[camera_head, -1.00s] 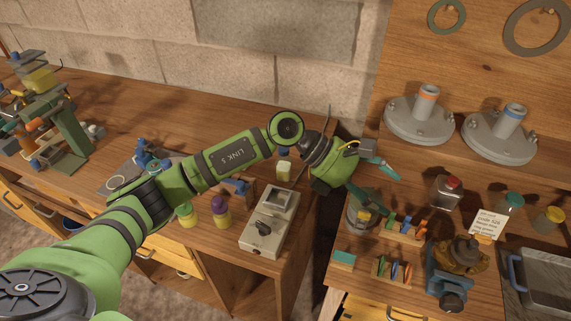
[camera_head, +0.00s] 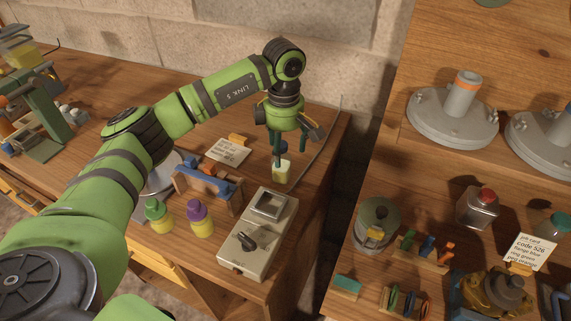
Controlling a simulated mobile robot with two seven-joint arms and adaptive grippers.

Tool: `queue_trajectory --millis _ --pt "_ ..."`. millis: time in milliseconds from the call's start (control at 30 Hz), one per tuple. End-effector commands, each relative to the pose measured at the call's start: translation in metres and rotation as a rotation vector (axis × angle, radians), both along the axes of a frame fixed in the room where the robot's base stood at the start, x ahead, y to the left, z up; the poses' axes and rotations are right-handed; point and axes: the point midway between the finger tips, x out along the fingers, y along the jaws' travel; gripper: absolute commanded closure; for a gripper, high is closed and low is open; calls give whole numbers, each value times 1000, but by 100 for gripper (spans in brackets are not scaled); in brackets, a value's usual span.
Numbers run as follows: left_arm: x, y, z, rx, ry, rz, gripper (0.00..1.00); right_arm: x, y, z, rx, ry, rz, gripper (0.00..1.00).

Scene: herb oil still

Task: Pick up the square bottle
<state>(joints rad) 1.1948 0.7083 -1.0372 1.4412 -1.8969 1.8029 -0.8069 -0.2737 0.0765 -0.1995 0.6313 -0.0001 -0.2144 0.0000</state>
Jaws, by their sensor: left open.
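A small pale yellow, square-sided bottle (camera_head: 282,172) with a blue cap stands near the right end of the left bench, behind the grey control box. My left gripper (camera_head: 289,154) points down over it, with its fingers spread around the cap and upper part. The gripper is open; whether a finger touches the bottle cannot be told. Another square-sided bottle (camera_head: 476,210), clear grey with a red cap, stands on the right bench, well away from my gripper. My right gripper is not in view.
The grey control box (camera_head: 255,240), a yellow bottle with a green cap (camera_head: 158,217), one with a purple cap (camera_head: 201,221) and a blue-topped rack (camera_head: 208,182) stand in front. A card (camera_head: 228,151) is to the left. A gap separates the benches.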

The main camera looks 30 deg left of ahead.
Motion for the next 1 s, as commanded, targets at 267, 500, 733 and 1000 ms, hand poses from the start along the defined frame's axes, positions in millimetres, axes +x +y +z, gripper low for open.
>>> queue_trajectory --millis 267,500,733,1000 --pt "-3 6 -32 0 7 2 28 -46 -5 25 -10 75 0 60" --pt "-2 6 -58 0 1 0 28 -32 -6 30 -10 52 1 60" --pt "-2 6 -59 -1 0 -1 36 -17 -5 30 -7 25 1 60" --pt "-2 6 -59 -1 0 -1 91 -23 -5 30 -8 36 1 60"
